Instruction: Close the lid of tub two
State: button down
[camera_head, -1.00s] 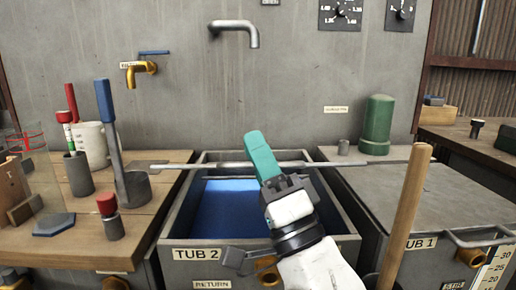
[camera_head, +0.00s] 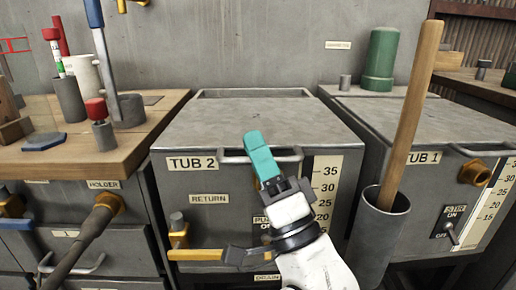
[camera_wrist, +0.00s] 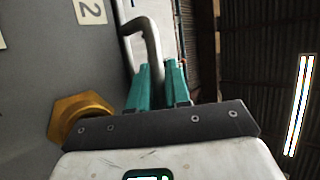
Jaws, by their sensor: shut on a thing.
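Tub two is a grey metal tub with a TUB 2 label (camera_head: 192,163) on its front, in the middle of the head view. Its flat grey lid (camera_head: 225,122) lies down over the top, and no water shows. A bar handle (camera_head: 232,156) runs along the lid's front edge. My gripper (camera_head: 258,148), with teal fingers, is at this handle. In the wrist view the teal fingers (camera_wrist: 157,80) are shut on the bent handle bar (camera_wrist: 152,42), one on each side. The fingers hide part of the handle.
A wooden stick (camera_head: 412,105) stands in a grey holder (camera_head: 384,225) close right of my arm. Tub one, with its label (camera_head: 423,158), is at right. A wooden bench (camera_head: 70,160) with tools is at left. A yellow-handled valve (camera_head: 215,255) is low in front.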

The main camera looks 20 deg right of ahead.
jog(key=shift+s+a+r, duration=0.2)
jog(key=shift+s+r, duration=0.1)
jog(key=c, duration=1.2)
grip_release()
jog(key=shift+a, duration=0.1)
jog(key=shift+o, duration=0.2)
jog(key=shift+f, duration=0.15)
jog(key=shift+s+f+b, duration=0.1)
jog(key=shift+f+b, duration=0.15)
jog(key=shift+b, duration=0.05)
jog(key=b+v, duration=0.6)
jog(key=v, duration=0.4)
jog(key=shift+d, duration=0.25)
jog(key=shift+s, duration=0.15)
